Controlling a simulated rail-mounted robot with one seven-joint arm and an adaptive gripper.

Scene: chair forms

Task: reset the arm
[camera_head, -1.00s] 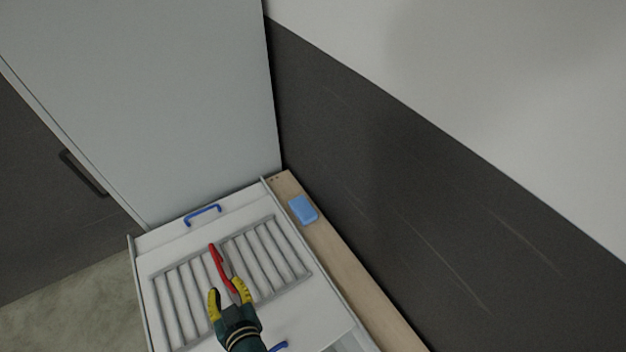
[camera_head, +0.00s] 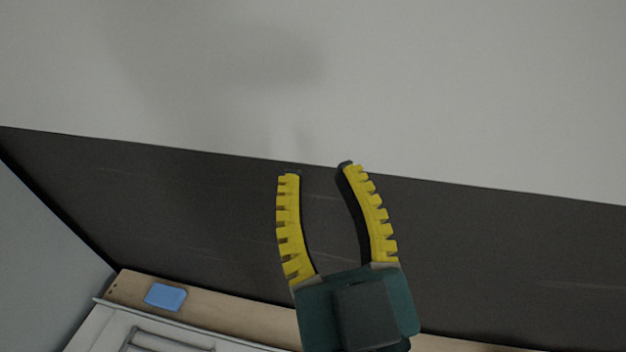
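My gripper (camera_head: 320,170) is large in the middle of the head view, raised in front of the wall. Its two yellow ridged fingers are apart with nothing between them. It is open and empty. The red-handled tool seen earlier by the gripper is out of view now.
The wall has a dark lower panel (camera_head: 190,205) and a light upper part (camera_head: 470,90). A blue block (camera_head: 165,296) lies on a wooden ledge (camera_head: 225,309) along the wall's foot. A white rack unit (camera_head: 100,330) shows at the bottom left. A grey panel (camera_head: 40,260) stands at the left edge.

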